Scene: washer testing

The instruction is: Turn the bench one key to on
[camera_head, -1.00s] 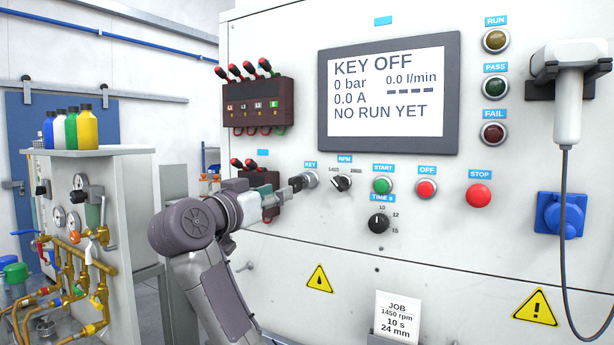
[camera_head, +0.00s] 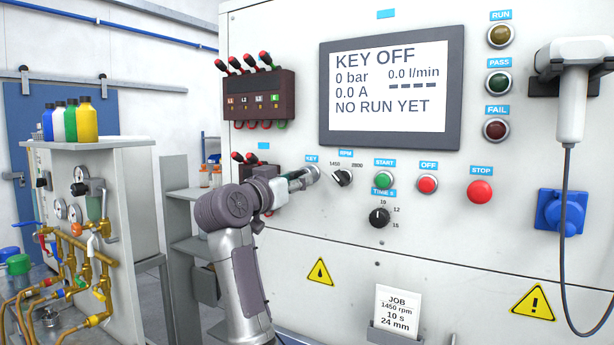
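The bench one panel (camera_head: 340,250) has a silver key switch (camera_head: 313,172) under a blue KEY label, left of the RPM knob (camera_head: 342,177). The screen (camera_head: 390,92) reads KEY OFF and NO RUN YET. My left gripper (camera_head: 302,180) is at the key switch, its fingers reaching toward it from the left and partly covering it. I cannot tell whether the fingers are closed on the key, as they are small and seen from behind. My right gripper is not in view.
Start (camera_head: 384,163), off (camera_head: 428,184) and stop (camera_head: 480,192) buttons and a time knob (camera_head: 380,217) sit to the right. A terminal block with red-tipped plugs (camera_head: 259,97) is above left. A job card (camera_head: 396,310) is below. A pipe-fitted cabinet (camera_head: 125,200) stands left.

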